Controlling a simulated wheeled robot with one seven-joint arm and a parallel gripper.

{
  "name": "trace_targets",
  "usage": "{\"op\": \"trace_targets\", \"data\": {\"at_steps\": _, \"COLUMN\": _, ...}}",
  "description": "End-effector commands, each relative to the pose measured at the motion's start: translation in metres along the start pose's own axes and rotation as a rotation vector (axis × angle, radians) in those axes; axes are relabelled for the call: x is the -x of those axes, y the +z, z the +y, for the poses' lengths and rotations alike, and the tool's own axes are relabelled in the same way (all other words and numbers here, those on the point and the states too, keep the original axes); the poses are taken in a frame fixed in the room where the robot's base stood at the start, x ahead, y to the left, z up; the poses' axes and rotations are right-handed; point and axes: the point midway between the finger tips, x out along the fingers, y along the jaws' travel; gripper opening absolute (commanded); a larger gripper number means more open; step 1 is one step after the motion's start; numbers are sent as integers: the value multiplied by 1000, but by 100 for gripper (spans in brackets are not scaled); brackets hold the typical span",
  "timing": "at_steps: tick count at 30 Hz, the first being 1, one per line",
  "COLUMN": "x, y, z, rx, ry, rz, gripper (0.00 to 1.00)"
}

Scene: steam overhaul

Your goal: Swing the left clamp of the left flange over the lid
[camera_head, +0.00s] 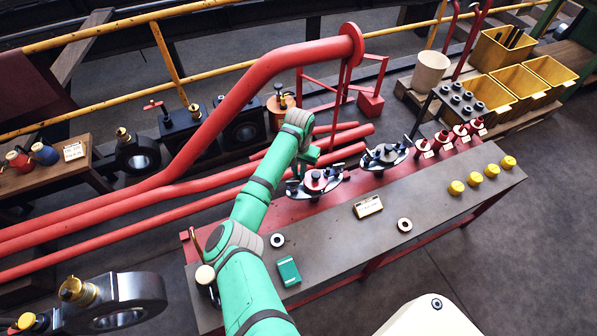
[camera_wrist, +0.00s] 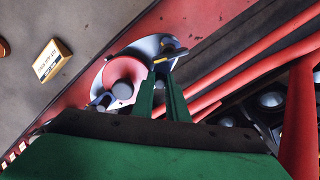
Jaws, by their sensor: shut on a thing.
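The left flange (camera_head: 322,190) is a dark, shiny disc with a red lid (camera_head: 315,181) on the workbench. In the wrist view the red lid (camera_wrist: 122,72) sits on the pale flange plate (camera_wrist: 148,46). My gripper (camera_head: 298,170) reaches down at the flange's left side. In the wrist view my green fingers (camera_wrist: 160,88) are shut on the left clamp (camera_wrist: 172,55), a dark bar with a yellowish edge, beside the lid. Another dark clamp (camera_wrist: 102,101) stands at the opposite side of the lid. The fingers partly hide the flange.
A second flange (camera_head: 385,157) stands to the right on the bench (camera_head: 340,236). Red pipes (camera_head: 190,190) run close behind my arm.

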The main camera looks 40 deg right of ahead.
Motion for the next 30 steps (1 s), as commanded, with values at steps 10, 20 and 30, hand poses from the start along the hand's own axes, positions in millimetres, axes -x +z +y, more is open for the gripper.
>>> {"op": "trace_targets", "data": {"at_steps": 10, "x": 0, "y": 4, "z": 11, "rx": -253, "ry": 1, "rz": -1, "gripper": 0}}
{"op": "trace_targets", "data": {"at_steps": 20, "x": 0, "y": 9, "z": 19, "rx": -489, "ry": 0, "rz": -2, "gripper": 0}}
{"op": "trace_targets", "data": {"at_steps": 30, "x": 0, "y": 12, "z": 22, "rx": -612, "ry": -1, "rz": 0, "gripper": 0}}
